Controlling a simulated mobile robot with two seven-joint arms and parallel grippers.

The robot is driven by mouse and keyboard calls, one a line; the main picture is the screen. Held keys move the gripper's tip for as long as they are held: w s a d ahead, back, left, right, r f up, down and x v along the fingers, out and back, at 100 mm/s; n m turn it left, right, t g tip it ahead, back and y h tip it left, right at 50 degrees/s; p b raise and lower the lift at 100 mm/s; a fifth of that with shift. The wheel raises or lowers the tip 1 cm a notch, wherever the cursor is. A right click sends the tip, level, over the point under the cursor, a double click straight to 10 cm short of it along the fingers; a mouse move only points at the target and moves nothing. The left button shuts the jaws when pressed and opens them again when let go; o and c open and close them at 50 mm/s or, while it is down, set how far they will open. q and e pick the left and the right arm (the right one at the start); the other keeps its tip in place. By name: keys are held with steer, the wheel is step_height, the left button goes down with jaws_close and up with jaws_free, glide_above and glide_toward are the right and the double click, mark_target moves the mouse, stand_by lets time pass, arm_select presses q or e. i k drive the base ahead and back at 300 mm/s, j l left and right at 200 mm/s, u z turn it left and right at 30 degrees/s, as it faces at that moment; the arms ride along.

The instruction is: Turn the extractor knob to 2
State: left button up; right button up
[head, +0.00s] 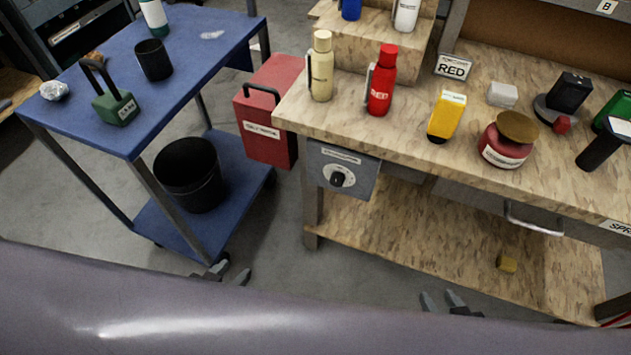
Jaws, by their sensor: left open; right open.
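The extractor knob (338,179) is a small black knob on a pale round dial, on a grey panel (360,182) fixed under the left front edge of the wooden workbench. The dial's marks are too small to read, so I cannot tell its setting. My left gripper (232,273) shows at the bottom, left of and below the panel, apart from it, open and empty. My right gripper (441,300) shows at the bottom, right of and below the panel, in front of the lower shelf, open and empty. My own grey body hides the bottom of the view.
The workbench top (420,115) holds a cream bottle (321,70), a red bottle (381,85) and several other items. A red box (268,125) stands left of the panel. A blue cart (130,60) with a black bin (188,175) stands further left. Floor before the panel is clear.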

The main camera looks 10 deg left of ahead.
mark_target(337, 179)
steer(key=i+j, duration=0.1)
steer(key=j, duration=1.55)
steer(key=i, duration=0.05)
